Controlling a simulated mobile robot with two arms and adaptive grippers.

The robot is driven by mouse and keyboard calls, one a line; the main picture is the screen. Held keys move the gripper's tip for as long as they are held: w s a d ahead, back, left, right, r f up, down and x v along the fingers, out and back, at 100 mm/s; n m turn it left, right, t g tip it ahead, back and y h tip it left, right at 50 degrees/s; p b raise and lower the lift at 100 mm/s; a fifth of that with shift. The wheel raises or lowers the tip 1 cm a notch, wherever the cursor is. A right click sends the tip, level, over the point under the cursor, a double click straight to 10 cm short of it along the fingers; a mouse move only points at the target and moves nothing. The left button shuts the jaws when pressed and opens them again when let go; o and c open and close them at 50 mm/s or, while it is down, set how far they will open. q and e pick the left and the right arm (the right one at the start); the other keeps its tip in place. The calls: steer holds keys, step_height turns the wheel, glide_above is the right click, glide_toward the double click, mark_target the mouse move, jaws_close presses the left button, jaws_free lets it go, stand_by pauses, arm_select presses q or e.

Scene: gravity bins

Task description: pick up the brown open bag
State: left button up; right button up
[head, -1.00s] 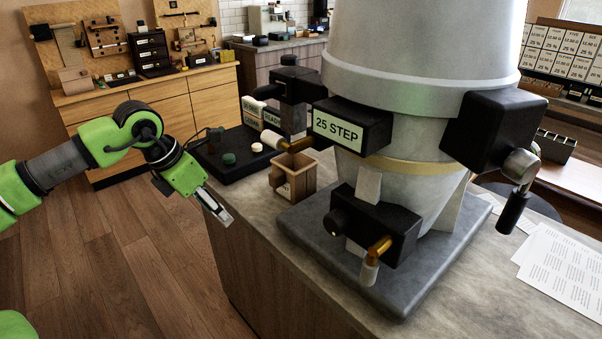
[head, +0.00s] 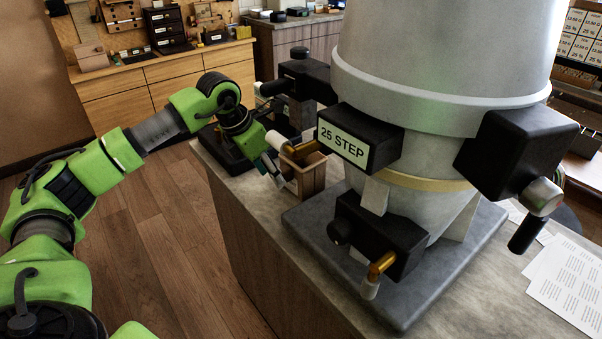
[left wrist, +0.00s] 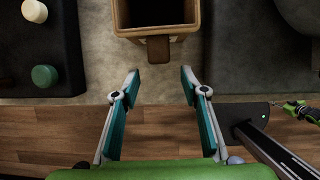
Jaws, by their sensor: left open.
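The brown open bag (head: 312,178) stands upright on the counter, left of the big grey bin. In the left wrist view its open top (left wrist: 156,14) is at the top middle, with a brown tab (left wrist: 158,48) on the side facing me. My left gripper (head: 274,168) is just left of the bag in the head view. In the left wrist view the fingers (left wrist: 160,74) are spread apart and empty, and the tab is just ahead of the gap between them. My right gripper is not in view.
The grey bin (head: 440,60) with its "25 STEP" box (head: 343,145) rises close to the right of the bag. A valve with a white-tipped handle (head: 277,141) hangs near the bag. A black tray (left wrist: 38,50) with round knobs lies left of it. Papers (head: 567,280) lie at right.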

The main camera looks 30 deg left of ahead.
mark_target(297, 175)
arm_select(q)
steer(key=shift+w+d+r+p+x, duration=0.1)
steer(key=shift+w+p+x, duration=0.1)
steer(key=shift+x, duration=0.75)
steer(key=shift+w+d+r+p+x, duration=0.1)
steer(key=shift+w+p+x, duration=0.1)
steer(key=shift+x, duration=0.75)
steer(key=shift+w+r+p+x, duration=0.1)
steer(key=shift+w+p+x, duration=0.1)
steer(key=shift+x, duration=0.7)
jaws_close()
